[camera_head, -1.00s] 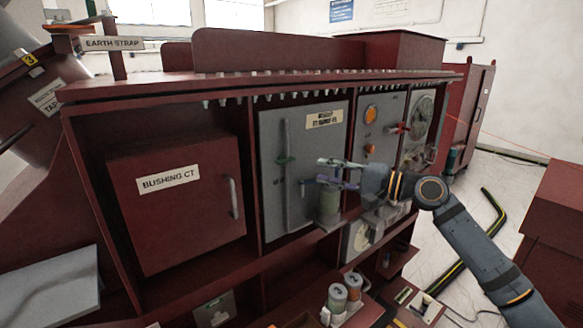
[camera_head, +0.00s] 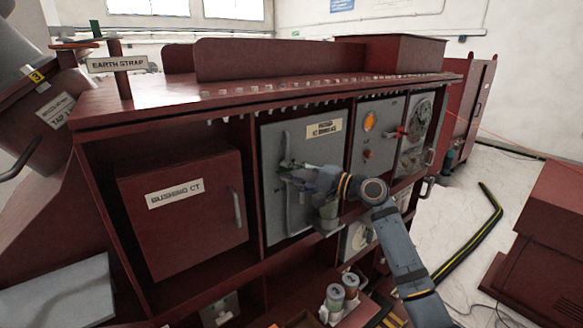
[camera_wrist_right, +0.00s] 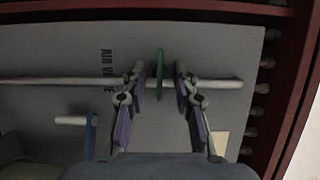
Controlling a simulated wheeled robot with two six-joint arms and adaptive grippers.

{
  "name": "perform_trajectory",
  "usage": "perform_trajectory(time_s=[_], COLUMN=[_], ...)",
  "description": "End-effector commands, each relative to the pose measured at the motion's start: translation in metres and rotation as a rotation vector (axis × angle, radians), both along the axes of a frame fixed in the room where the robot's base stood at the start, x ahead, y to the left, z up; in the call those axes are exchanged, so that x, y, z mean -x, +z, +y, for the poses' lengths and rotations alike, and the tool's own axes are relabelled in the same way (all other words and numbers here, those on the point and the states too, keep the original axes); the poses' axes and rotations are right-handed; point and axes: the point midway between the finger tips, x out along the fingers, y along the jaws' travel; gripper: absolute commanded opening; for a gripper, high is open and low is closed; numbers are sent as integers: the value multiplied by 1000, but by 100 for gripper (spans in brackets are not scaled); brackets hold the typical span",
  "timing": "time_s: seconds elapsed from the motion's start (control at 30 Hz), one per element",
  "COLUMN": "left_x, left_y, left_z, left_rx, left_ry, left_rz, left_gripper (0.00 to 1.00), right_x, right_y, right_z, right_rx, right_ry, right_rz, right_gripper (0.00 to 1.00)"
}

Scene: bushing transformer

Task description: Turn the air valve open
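The air valve shows in the right wrist view as a thin green handle (camera_wrist_right: 160,76) on a pale pipe (camera_wrist_right: 60,81), on a grey panel with partly hidden "AIR V..." lettering (camera_wrist_right: 107,70). In the head view the green handle is mostly hidden by my gripper, and the pipe (camera_head: 288,205) runs upright on the grey panel (camera_head: 272,147). My right gripper (camera_wrist_right: 159,70) is open, its fingertips on either side of the green handle with gaps visible. It also shows in the head view (camera_head: 290,172). My left gripper is not in view.
A blue handle (camera_wrist_right: 90,136) on a short pale stub is left of my fingers in the right wrist view. The closed Bushing CT box (camera_head: 185,225) is left of the panel. Red cabinet edges frame the panel. Two cans (camera_head: 342,290) stand on a lower shelf.

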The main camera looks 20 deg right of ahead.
Motion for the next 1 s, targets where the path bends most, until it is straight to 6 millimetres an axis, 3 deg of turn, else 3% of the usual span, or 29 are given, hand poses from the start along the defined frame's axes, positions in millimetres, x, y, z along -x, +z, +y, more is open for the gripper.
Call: perform_trajectory(time_s=[0.23,0.47,1.0], left_x=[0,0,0], left_y=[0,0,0], left_z=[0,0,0], left_rx=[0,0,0], left_ry=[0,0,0], left_rz=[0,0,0], left_gripper=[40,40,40], right_x=[-1,-1,0], right_y=[-1,-1,0], right_z=[1,0,0], right_rx=[1,1,123], right_ry=[0,0,0], right_rz=[1,1,-45], right_gripper=[28,0,0])
